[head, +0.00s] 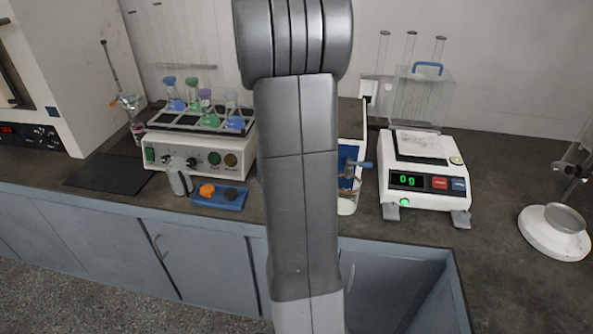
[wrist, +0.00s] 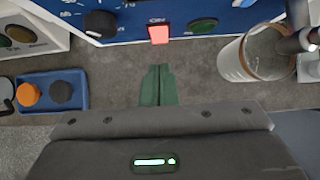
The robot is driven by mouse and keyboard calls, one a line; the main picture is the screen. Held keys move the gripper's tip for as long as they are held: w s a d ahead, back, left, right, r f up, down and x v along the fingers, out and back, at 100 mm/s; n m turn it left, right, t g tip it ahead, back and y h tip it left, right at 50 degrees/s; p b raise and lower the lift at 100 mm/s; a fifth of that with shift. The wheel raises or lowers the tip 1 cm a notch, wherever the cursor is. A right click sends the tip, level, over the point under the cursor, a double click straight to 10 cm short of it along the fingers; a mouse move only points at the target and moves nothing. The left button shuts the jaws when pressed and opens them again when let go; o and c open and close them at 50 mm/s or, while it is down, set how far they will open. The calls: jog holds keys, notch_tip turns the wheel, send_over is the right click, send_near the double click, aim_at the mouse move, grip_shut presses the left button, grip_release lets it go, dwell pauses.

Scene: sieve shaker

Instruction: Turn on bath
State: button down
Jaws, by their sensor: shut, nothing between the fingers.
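The bath's blue front panel (wrist: 125,15) spans the top of the wrist view. On it are a bright red switch (wrist: 158,34) with a small label above it, a black knob (wrist: 100,24) to its left and a dark green round button (wrist: 203,24) to its right. My gripper (wrist: 158,68) has its green fingers shut together and empty. Its tips point at the red switch, with a gap of bench between them. In the head view my arm hides the gripper and most of the bath; a strip of its blue panel (head: 351,153) shows at the arm's right edge.
A blue tray (wrist: 52,90) with an orange and a dark knob-like piece lies left. The shaker with flasks (head: 187,152) and a balance (head: 423,182) flank the bath.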

notch_tip(320, 180, up, 6)
jog(key=s+p, duration=0.2)
jog(key=p, duration=0.1)
jog(key=shift+s, duration=0.15)
